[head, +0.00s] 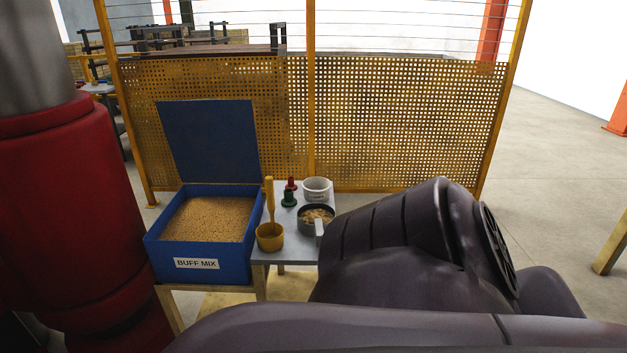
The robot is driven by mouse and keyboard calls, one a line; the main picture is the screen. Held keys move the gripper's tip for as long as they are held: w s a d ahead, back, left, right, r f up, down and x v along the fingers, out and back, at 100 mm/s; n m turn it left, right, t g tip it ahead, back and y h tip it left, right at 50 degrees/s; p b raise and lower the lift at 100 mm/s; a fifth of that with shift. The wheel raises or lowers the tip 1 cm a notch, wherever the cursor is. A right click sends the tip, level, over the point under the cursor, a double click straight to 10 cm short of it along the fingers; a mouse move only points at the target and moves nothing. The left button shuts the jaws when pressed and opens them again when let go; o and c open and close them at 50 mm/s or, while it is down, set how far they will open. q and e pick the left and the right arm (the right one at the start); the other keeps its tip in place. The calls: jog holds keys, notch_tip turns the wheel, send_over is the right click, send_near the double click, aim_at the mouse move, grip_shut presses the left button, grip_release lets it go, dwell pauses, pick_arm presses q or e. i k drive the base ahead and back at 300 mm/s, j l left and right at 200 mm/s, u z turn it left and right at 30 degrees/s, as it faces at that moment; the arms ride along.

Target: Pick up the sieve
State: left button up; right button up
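A round dark pan that looks like the sieve (304,220) sits on a small grey table (285,252), with brown lumps inside. A pale grey piece, perhaps its handle, is at its right front. I cannot make out a mesh. A large dark arm link of mine fills the lower right and covers the table's right side. Neither gripper shows in the head view, so I cannot see what they hold.
A yellow scoop (269,238) with an upright handle, a white pot (317,186), and red (291,184) and green (289,199) knobbed items crowd the table. A blue open-lidded BUFF MIX bin (163,256) adjoins it left. A yellow perforated fence (400,120) stands behind.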

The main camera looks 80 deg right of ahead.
aim_at(312, 218)
jog(key=z, duration=2.5)
